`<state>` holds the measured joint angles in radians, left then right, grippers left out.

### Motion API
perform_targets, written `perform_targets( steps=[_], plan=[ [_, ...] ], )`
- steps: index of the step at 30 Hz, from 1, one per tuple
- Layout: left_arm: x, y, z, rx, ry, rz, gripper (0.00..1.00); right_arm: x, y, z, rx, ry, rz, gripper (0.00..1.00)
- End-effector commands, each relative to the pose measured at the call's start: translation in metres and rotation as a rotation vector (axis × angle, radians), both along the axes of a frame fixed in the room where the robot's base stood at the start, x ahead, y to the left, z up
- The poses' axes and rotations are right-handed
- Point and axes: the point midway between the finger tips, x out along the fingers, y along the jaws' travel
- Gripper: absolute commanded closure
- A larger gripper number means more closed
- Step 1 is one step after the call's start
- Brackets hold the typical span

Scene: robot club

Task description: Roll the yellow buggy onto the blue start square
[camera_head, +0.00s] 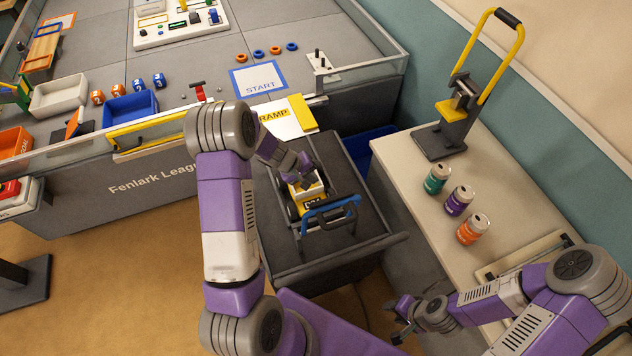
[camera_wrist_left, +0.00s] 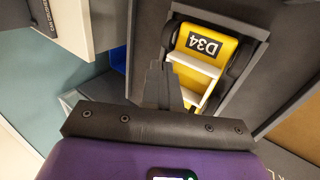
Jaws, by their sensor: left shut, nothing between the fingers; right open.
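The yellow buggy (camera_head: 309,194), marked D34 and with dark wheels, stands on a dark grey cart top in front of the table. It also shows in the left wrist view (camera_wrist_left: 226,45). My left gripper (camera_head: 303,170) is shut and empty, close above the buggy's end nearest the table; I cannot tell whether it touches. In the left wrist view its fingers (camera_wrist_left: 160,84) lie beside the buggy. The start square (camera_head: 258,79), white with a blue border and the word START, lies empty on the table. My right gripper (camera_head: 397,318) is open and empty at the lower right.
A white and yellow ramp (camera_head: 304,113) sits at the table edge between cart and start square. A blue handle bar (camera_head: 330,207) stands at the buggy's near end. Several cans (camera_head: 457,200) and a yellow-handled press (camera_head: 457,110) stand on the right bench. Blue and orange rings (camera_head: 275,50) lie behind the square.

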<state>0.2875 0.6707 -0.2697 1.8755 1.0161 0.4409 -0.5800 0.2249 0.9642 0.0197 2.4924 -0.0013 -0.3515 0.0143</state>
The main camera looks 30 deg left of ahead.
Motion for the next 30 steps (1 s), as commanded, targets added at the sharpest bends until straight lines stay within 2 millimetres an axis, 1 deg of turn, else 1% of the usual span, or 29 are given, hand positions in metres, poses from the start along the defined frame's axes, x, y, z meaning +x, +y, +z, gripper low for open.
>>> perform_targets(
  steps=[1, 6, 9, 14, 17, 21, 24, 27, 30],
  plan=[
    [0.000, 0.000, -0.012, -0.001, 0.001, -0.001, 1.00, 0.000, 0.000, -0.012, 0.000, -0.001, 0.000, 0.58],
    [0.000, 0.000, -0.034, -0.001, 0.001, -0.001, 1.00, 0.001, 0.000, -0.034, 0.000, -0.002, -0.001, 0.58],
    [0.000, 0.000, -0.042, -0.001, 0.001, -0.001, 1.00, 0.001, 0.000, -0.042, 0.000, -0.002, -0.001, 0.58],
    [0.000, 0.000, -0.052, -0.001, 0.001, 0.000, 1.00, 0.001, 0.000, -0.050, 0.000, -0.002, -0.001, 0.58],
    [0.000, 0.000, -0.065, 0.000, 0.001, -0.001, 1.00, 0.001, 0.000, -0.060, 0.000, -0.002, -0.001, 0.58],
    [0.000, 0.000, -0.089, 0.000, 0.001, -0.001, 1.00, 0.001, 0.000, -0.077, 0.000, -0.002, -0.001, 0.58],
    [0.001, 0.000, -0.103, 0.000, 0.002, 0.000, 1.00, 0.001, 0.000, -0.086, 0.000, -0.002, -0.001, 0.58],
    [0.001, 0.000, -0.113, 0.000, 0.001, -0.001, 1.00, 0.001, 0.000, -0.093, 0.000, -0.002, -0.001, 0.58],
    [0.001, 0.000, -0.118, 0.000, 0.000, 0.000, 1.00, 0.001, 0.000, -0.095, 0.000, -0.002, -0.001, 0.58]
  ],
)
